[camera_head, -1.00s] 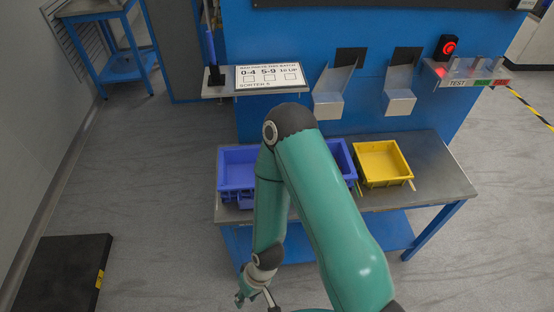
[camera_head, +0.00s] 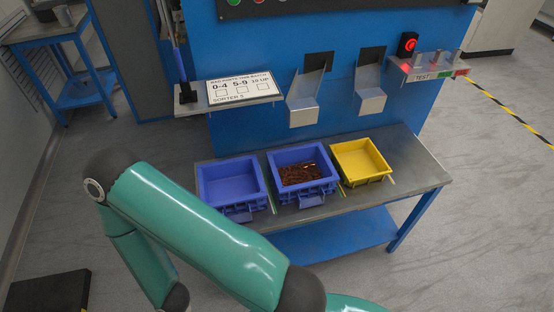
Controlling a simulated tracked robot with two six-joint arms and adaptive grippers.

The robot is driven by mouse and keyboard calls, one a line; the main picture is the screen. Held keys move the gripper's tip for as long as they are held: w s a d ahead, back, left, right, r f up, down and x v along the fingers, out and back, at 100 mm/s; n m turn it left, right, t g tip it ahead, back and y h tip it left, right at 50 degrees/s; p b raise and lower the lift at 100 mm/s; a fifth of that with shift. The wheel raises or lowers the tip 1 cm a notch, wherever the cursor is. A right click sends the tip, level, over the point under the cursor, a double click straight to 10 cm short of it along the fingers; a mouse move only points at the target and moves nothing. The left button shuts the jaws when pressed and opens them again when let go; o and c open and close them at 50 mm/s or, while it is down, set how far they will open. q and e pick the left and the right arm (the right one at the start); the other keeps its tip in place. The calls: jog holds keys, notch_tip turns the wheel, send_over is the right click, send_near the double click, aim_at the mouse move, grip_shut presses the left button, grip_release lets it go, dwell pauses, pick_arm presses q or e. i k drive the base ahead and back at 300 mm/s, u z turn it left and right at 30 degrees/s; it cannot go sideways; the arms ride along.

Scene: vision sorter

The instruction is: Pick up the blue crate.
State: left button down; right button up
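Two blue crates stand side by side on a metal-topped bench (camera_head: 415,168). The left blue crate (camera_head: 236,205) looks empty. The middle blue crate (camera_head: 306,191) holds a pile of small reddish-brown parts. Both have a handle or label piece on the front. One of my green arms crosses the lower left, in front of the bench, and does not cover the crates. Neither gripper shows in this view, so I cannot see whether they hold anything.
A yellow crate (camera_head: 368,178), seemingly empty, stands right of the blue crates. Two metal chutes (camera_head: 303,112) hang on the blue panel behind. A sign (camera_head: 240,88) sits on a shelf. A red-lit button (camera_head: 408,45) is at upper right. A black mat (camera_head: 45,292) lies lower left.

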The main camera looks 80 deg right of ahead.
aim_at(304, 174)
jog(key=z, duration=0.35)
jog(key=k, duration=1.7)
jog(key=z, duration=0.9)
jog(key=i, duration=1)
